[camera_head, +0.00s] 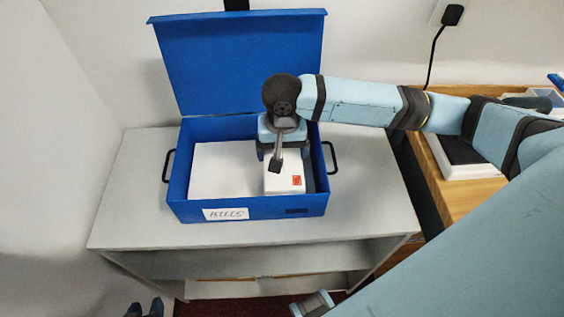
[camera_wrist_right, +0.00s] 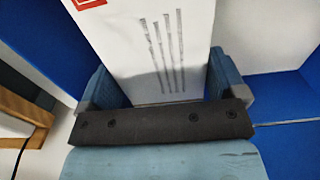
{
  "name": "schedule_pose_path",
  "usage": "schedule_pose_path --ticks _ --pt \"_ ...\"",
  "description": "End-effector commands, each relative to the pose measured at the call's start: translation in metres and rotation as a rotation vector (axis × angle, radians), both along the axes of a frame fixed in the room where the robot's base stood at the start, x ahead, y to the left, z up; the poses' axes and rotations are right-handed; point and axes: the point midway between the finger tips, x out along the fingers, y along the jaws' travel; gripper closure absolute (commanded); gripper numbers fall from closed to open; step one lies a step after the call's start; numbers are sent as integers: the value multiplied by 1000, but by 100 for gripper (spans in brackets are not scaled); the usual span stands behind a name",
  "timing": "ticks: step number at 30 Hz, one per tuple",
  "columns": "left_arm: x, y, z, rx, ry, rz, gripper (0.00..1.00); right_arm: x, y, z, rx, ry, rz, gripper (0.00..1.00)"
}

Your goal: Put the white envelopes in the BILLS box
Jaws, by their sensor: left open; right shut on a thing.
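The blue BILLS box (camera_head: 250,207) stands on the grey table with its lid (camera_head: 240,60) raised at the back. A white label with handwriting is on its front. My right gripper (camera_head: 276,158) is inside the box, shut on a white envelope (camera_head: 285,184) with a red stamp. In the right wrist view this envelope (camera_wrist_right: 160,50) sits between the two fingers and shows dark grey lines. Another flat white piece, seemingly an envelope (camera_head: 222,170), lies in the box to its left. My left gripper (camera_head: 145,308) is open, at the bottom edge; only its tips show.
The grey table (camera_head: 130,190) has free room left and right of the box, with a shelf below. Black handles (camera_head: 333,158) stick out from the box sides. A wooden surface (camera_head: 455,195) with a white and black item (camera_head: 462,155) is at the right. A cable hangs from the wall plug (camera_head: 452,15).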

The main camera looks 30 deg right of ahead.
Motion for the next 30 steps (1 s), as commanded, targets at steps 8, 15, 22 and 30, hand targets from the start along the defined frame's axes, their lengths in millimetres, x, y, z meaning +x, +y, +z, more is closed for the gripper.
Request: schedule_pose_path --ticks 8,15,22,30 --pt "-1 1 -8 6 1 -4 57 0 0 -33 -1 0 0 35" --pt "-1 -2 -7 1 0 -2 57 0 0 -44 0 -1 2 35" --pt "-1 -4 -1 -6 0 2 57 0 0 -46 0 0 1 35" --pt "-1 -4 -5 -7 3 4 57 0 0 -46 0 -1 1 0"
